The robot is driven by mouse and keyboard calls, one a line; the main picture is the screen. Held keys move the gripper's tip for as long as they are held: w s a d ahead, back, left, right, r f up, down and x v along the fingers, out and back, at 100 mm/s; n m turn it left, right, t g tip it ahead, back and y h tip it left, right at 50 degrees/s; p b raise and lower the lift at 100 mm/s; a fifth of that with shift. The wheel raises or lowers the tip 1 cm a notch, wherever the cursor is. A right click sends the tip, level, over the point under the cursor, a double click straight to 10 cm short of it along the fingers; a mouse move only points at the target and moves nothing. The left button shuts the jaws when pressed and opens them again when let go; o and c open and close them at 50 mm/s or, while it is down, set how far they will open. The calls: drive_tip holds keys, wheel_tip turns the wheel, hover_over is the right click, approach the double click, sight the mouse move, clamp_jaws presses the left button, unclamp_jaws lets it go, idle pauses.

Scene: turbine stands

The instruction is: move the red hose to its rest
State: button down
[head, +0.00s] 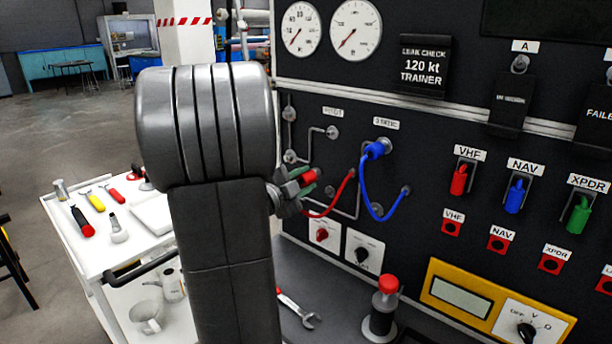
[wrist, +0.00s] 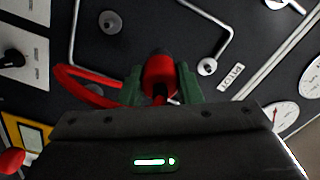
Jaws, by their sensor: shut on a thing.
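The red hose (head: 341,194) has one end at the panel and loops down and left to its red connector (head: 311,176). My gripper (head: 307,182) is shut on this connector, close in front of the panel below the PITOT fitting (head: 332,132). In the wrist view the connector (wrist: 160,73) sits between the green fingers (wrist: 160,86), and the hose (wrist: 82,75) curves off to the left. The connector looks apart from the PITOT fitting (wrist: 207,67) in the wrist view. Whether it touches a fitting behind it is hidden. Which fitting is the rest is not labelled.
The blue hose (head: 366,191) hangs just right of the red one, its connector at the STATIC fitting. Grey pipes and fittings (head: 290,157) surround the gripper. Knobs (head: 363,251) sit below. A wrench (head: 299,311) and red-topped cylinder (head: 384,315) rest on the ledge.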

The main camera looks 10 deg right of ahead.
wheel_tip(320, 180, down, 8)
drive_tip(key=a+b, duration=0.1)
drive_tip(key=b, duration=0.5)
drive_tip(key=shift+s+p+x, duration=0.25)
drive_tip(key=shift+p+x, duration=0.05)
drive_tip(key=shift+x, duration=1.8)
drive_tip(key=shift+x, duration=1)
drive_tip(key=shift+d+f, duration=0.15)
drive_tip(key=shift+d, duration=0.05)
drive_tip(key=shift+w+d+r, duration=0.1)
drive_tip(key=shift+r, duration=0.15)
